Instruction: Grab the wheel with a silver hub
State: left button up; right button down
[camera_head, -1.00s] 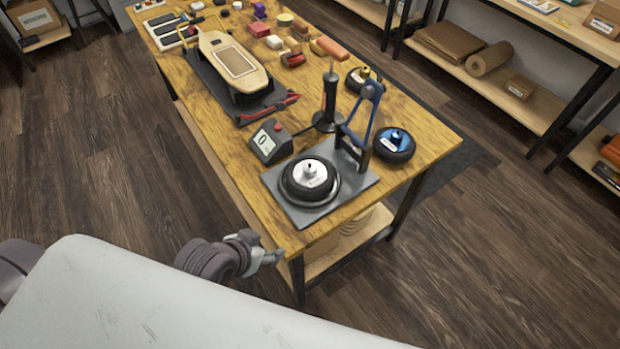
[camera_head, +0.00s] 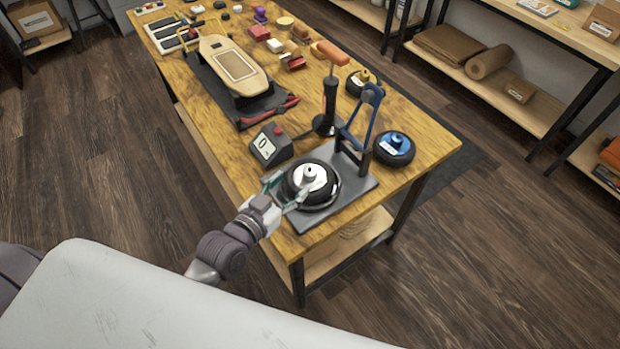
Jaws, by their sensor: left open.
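The wheel with a silver hub (camera_head: 312,178) has a black tyre and lies flat on a grey stand plate (camera_head: 354,193) at the near end of the wooden table. My left gripper (camera_head: 284,194) is open at the wheel's left near side. One finger shows at the wheel's left edge and the other in front of it. I cannot tell whether the fingers touch the tyre. A wheel with a blue hub (camera_head: 394,148) lies to the right of the stand. My right gripper is not in view.
A blue-framed press arm (camera_head: 364,120) rises behind the wheel. A small display box (camera_head: 270,146) and an upright black tool with an orange handle (camera_head: 329,95) stand close by. A skateboard (camera_head: 233,65) lies farther back. The table (camera_head: 428,135) has some bare wood at its right edge.

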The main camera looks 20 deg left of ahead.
aim_at(308, 173)
pick_arm(q)
jog(key=x, duration=0.2)
jog(key=shift+w, duration=0.25)
jog(key=x, duration=0.3)
jog(key=d+x, duration=0.1)
jog(key=x, duration=0.1)
jog(key=shift+w+f+p, duration=0.15)
jog(key=shift+f+p, duration=0.15)
jog(key=shift+f, duration=0.15)
grip_shut()
